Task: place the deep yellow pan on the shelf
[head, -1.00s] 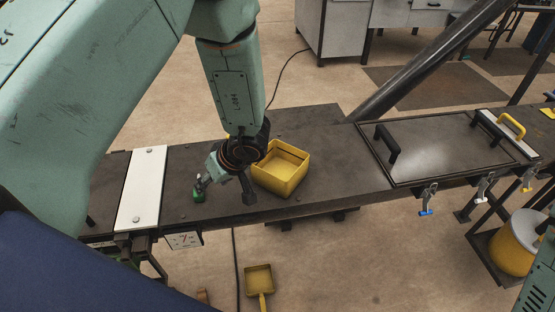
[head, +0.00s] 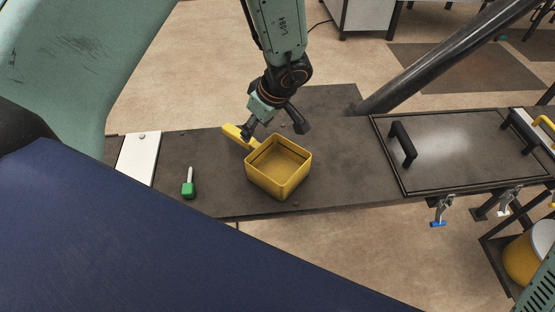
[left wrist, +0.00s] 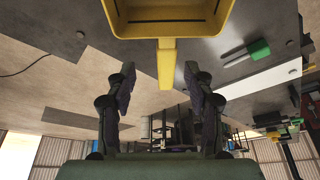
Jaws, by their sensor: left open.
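The deep yellow pan (head: 292,189) is a square, open, empty pan on the dark bench top, its yellow handle (head: 236,134) pointing to the back left. My left gripper (head: 273,129) is open above the pan's back side, near the handle. In the left wrist view, the handle (left wrist: 167,62) points in between the open fingers (left wrist: 160,86), which do not close on it; the pan (left wrist: 166,32) is at the top edge. No shelf can be made out for certain. My right gripper is not in view.
A green-handled screwdriver (head: 188,189) lies left of the pan. A white plate (head: 138,160) is at the bench's left. A framed dark panel (head: 450,150) with black handles is at the right. A dark slanted beam (head: 440,58) rises behind. Bench between pan and panel is clear.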

